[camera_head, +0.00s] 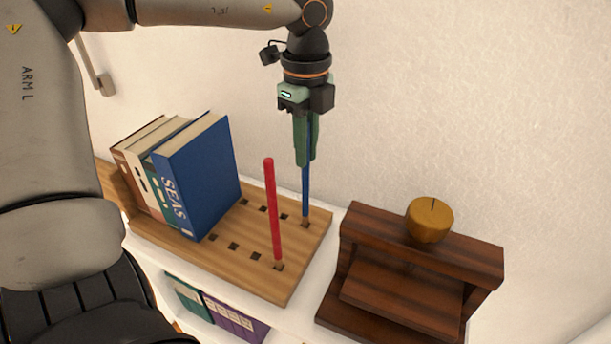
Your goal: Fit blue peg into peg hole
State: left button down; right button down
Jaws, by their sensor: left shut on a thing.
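My left gripper (306,152) hangs above the back right part of a wooden pegboard (258,280) with its fingers pointing down. It is shut on the upper part of a blue peg (306,195), which stands close to upright. The peg's lower end meets a hole (305,221) near the board's back right corner; I cannot tell how deep it sits. A red peg (272,215) stands upright in a hole near the board's front right edge. Several other holes in the board are empty. My right gripper is not in view.
Several books, among them a blue one (197,178), stand on the left of the board. A dark wooden stand (400,292) with an orange-brown round object (430,220) is at the right. The wall (450,110) rises behind. More books (232,318) sit on a lower shelf.

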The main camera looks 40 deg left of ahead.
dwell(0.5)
pick_arm(q)
jog(key=r, duration=1)
jog(key=shift+s+a+b, duration=0.1)
jog(key=shift+s+b, duration=0.2)
jog(key=s+a+r+n+b, duration=0.3)
jog(key=s+n, duration=0.1)
jog(key=s, duration=0.7)
jog(key=w+a+f+p, duration=0.1)
jog(key=w+a+f, duration=0.6)
jog(key=a+f, duration=0.4)
jog(key=shift+f, duration=0.85)
jog(key=shift+f, duration=0.15)
jog(key=c, duration=0.9)
grip_release()
